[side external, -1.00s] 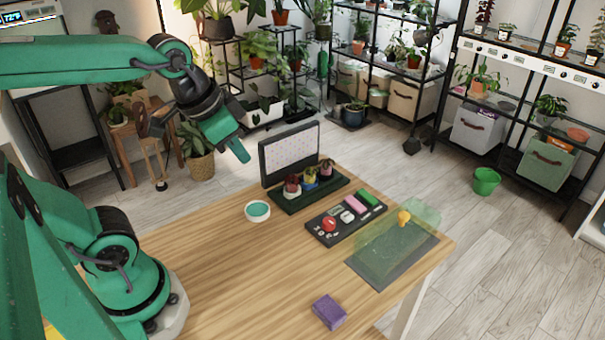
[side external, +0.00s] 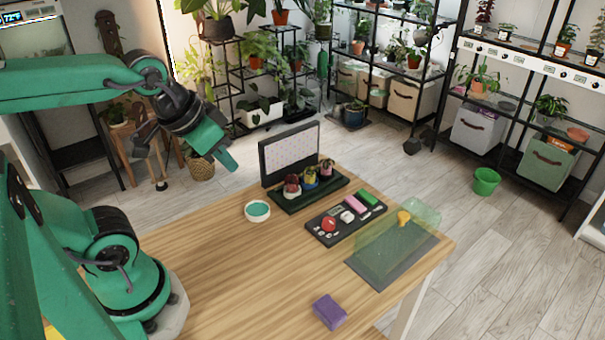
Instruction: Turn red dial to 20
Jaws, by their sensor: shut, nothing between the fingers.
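The red dial (side external: 329,224) is a round knob at the left end of a dark control panel (side external: 322,238) on the wooden table. Small white marks surround it, too small to read. A small display sits behind the dial on the panel, also unreadable. My gripper (side external: 233,167) is shut and empty. It hangs in the air to the left of and above the panel, well apart from the dial, with its green fingers pointing down to the right.
Pink and green blocks (side external: 368,199) sit on the panel. Behind it stand a white board (side external: 290,152) and small pots on a dark tray. A white bowl (side external: 257,211) is left, a translucent green box (side external: 390,232) right, a purple block (side external: 329,311) in front. The table's front left is clear.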

